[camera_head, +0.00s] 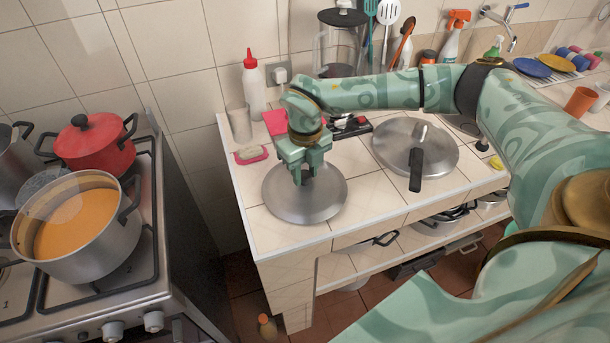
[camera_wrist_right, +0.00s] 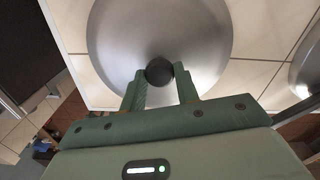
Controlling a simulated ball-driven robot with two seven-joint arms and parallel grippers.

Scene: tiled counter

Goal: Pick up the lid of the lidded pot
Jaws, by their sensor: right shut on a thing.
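A round, shiny metal lid (camera_head: 290,211) with a dark knob is at the left part of the tiled counter. It also shows in the right wrist view (camera_wrist_right: 160,28), where its round black knob (camera_wrist_right: 159,69) sits between the fingertips. My right gripper (camera_head: 305,178) points down over the lid and is shut on this knob. The lid looks level. No pot wall shows beneath it, and I cannot tell whether it touches the counter. My left gripper is not in view.
A stove at left carries a red pot (camera_head: 93,148) and a pot of orange soup (camera_head: 112,237). A pink sponge dish (camera_head: 251,155), a glass, a bottle and a blender (camera_head: 341,45) stand behind.

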